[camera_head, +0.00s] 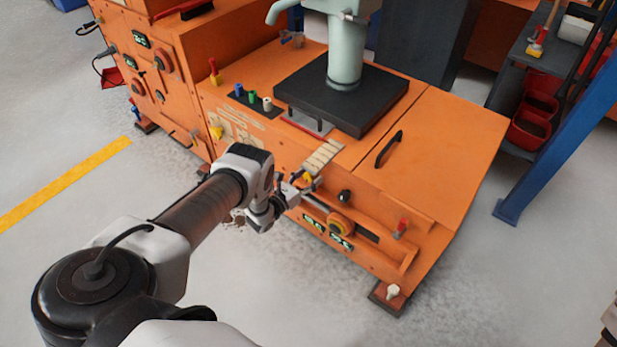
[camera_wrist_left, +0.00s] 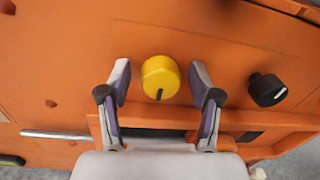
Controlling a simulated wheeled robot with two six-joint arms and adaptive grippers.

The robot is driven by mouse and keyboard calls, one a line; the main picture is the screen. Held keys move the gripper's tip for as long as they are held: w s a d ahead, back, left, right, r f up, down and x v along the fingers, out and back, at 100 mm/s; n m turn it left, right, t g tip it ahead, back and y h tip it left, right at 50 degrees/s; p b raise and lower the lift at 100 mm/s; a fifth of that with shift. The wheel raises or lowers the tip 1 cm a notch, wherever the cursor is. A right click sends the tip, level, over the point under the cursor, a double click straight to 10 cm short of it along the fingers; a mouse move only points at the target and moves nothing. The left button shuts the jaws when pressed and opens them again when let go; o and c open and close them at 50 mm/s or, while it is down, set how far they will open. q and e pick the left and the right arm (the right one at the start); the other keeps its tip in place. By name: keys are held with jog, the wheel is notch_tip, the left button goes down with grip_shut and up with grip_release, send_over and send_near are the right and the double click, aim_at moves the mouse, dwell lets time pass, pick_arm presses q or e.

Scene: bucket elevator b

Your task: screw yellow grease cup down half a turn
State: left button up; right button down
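The yellow grease cup (camera_wrist_left: 160,76) is a round knob with a dark mark on its lower edge, set on the orange machine face. In the left wrist view my left gripper (camera_wrist_left: 160,80) is open, with one finger on each side of the cup and a gap visible on both sides. In the head view the cup (camera_head: 307,177) is small, at the tip of my left gripper (camera_head: 302,182) on the front of the orange machine. My right gripper is not in view.
A black knob (camera_wrist_left: 267,89) sits right of the cup. Below are a slot and a metal rod (camera_wrist_left: 54,135). The floor in front is clear.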

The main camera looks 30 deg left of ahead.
pick_arm(q)
jog(key=shift+s, duration=0.1)
jog(key=s+a, duration=0.1)
jog(key=s, duration=1)
jog(key=shift+s+a, duration=0.35)
jog(key=shift+a, duration=0.05)
